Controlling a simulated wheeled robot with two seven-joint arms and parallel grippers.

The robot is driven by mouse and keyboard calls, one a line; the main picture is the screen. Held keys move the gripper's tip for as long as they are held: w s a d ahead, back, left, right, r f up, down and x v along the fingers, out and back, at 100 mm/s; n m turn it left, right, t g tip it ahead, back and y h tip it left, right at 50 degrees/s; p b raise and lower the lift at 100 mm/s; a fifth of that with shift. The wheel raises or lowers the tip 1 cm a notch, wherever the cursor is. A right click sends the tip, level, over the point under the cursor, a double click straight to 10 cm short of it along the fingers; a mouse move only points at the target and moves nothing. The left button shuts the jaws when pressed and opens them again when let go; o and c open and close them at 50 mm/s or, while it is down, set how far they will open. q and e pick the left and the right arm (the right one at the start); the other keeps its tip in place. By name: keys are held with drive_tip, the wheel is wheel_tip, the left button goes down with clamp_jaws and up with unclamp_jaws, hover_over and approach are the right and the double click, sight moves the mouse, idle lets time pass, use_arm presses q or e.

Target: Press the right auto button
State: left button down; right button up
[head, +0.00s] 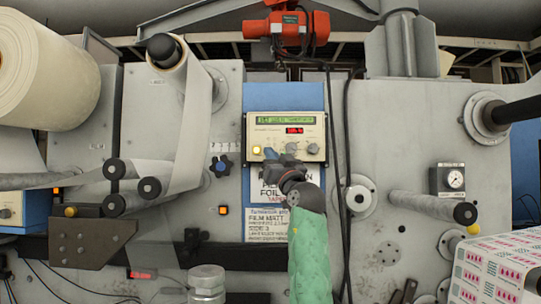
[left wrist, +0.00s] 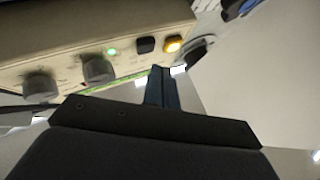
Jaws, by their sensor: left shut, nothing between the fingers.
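The cream control panel (head: 287,125) is in the middle of the head view, with a green display, a small red display and knobs. A lit yellow button (head: 256,150) is at its lower left; it also shows in the left wrist view (left wrist: 173,43), beside a black button (left wrist: 147,44). I cannot read their labels. My left gripper (head: 269,153) is shut and empty, in front of the panel's lower edge, just right of the yellow button. In the left wrist view its fingertips (left wrist: 160,69) are just below the two buttons, seemingly apart from them.
Another cream panel (head: 9,210) with a yellow button is at the far left edge. A printed sheet (head: 268,221) hangs below the middle panel. A dark cable (head: 334,120) runs down at its right. A roller (head: 430,206) juts out at right, above a printed roll (head: 500,268).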

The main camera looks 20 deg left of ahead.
use_arm(q)
drive_tip(key=shift+f, duration=0.1)
drive_tip(key=s+d+b, duration=0.1)
drive_tip(key=s, duration=0.4)
drive_tip(key=shift+s+d, duration=0.3)
drive_tip(key=shift+s, duration=0.1)
idle(0.5)
